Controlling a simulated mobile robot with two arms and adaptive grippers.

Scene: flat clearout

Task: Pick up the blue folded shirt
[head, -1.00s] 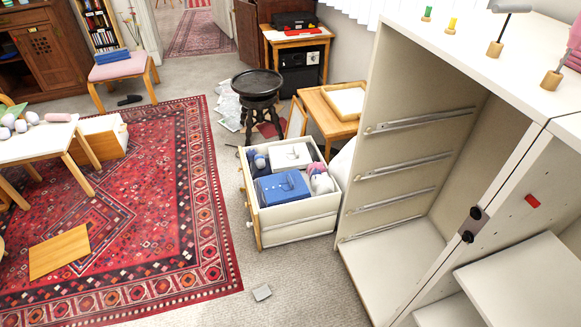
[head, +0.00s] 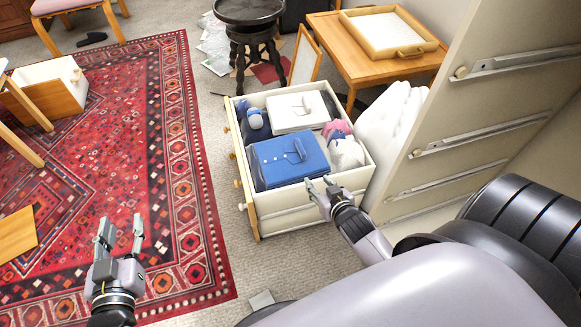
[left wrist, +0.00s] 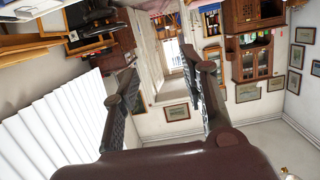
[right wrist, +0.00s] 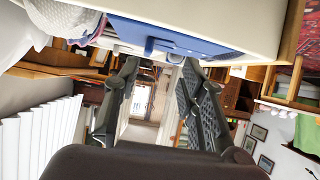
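The blue folded shirt (head: 287,158) lies flat in the front part of an open white drawer box (head: 290,203) on the floor. It also shows at the top of the right wrist view (right wrist: 180,36). My right gripper (head: 320,184) is open and empty at the drawer's front rim, just in front of the shirt and apart from it. My left gripper (head: 119,236) is open and empty over the red rug, well left of the drawer. In the left wrist view its fingers (left wrist: 165,88) stand apart with nothing between them.
A white folded item (head: 296,111), rolled socks (head: 252,113) and a pink-and-white bundle (head: 343,148) share the drawer. A tall white cabinet (head: 480,110) stands at right. A black stool (head: 250,12) and wooden table (head: 360,50) stand behind.

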